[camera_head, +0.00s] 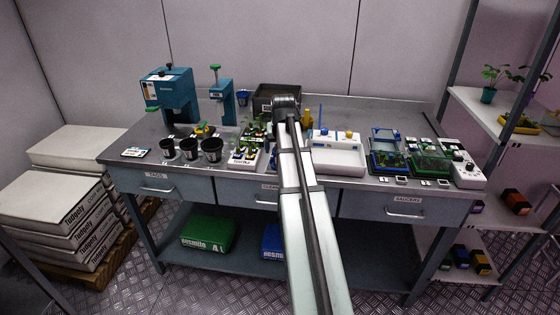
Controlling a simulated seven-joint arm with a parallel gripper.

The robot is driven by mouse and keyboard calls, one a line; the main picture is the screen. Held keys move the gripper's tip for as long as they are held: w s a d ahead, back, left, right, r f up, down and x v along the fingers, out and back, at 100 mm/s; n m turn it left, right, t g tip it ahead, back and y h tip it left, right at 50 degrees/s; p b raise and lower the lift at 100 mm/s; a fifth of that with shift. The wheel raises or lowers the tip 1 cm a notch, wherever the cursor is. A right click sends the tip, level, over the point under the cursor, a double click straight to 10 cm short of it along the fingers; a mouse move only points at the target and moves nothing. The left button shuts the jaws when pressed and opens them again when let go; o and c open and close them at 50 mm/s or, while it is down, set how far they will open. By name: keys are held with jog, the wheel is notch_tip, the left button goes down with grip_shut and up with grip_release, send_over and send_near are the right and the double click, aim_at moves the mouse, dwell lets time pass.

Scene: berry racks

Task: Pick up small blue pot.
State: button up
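A small blue pot (243,98) stands at the back of the workbench, just left of a dark grey bin (290,98). It is small in the picture and its details are hard to tell. My arm reaches up across the middle of the bench from the bottom edge. My gripper is not visible; the arm hides that area. Some blue shows just left of the arm, mostly hidden, and I cannot tell what it is.
Several black pots (211,150) line the bench front at left. A teal press (168,92) and a smaller teal stand (222,100) are behind them. A white tray (338,158) and green-and-blue trays (388,160) lie right. Shelves (495,110) hold a plant in a teal pot (488,96).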

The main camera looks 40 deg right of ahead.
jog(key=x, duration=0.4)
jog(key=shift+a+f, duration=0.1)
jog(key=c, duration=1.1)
